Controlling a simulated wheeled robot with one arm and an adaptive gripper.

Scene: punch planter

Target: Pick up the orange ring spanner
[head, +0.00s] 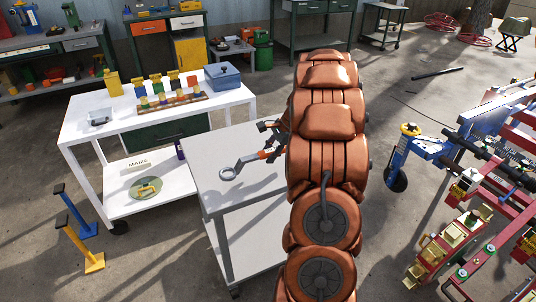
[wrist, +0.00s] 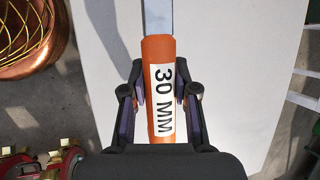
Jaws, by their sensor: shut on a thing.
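The ring spanner has a grey metal ring end (head: 229,172) and an orange handle. In the wrist view its orange handle (wrist: 159,65) carries a white label reading "30 MM", and the grey shaft runs up out of the picture. My gripper (wrist: 159,98) is shut on the orange handle, one finger on each side. In the head view my gripper (head: 272,143) holds the spanner over the white cart top (head: 215,197). I cannot tell whether the spanner touches the surface. My arm hides part of the cart and the far end of the handle.
A white table (head: 75,130) with a blue box (head: 222,76) and a rack of coloured blocks (head: 170,101) stands behind left. A "MAIZE" sign (head: 137,164) is on its lower shelf. Red and blue machinery (head: 480,190) stands at right.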

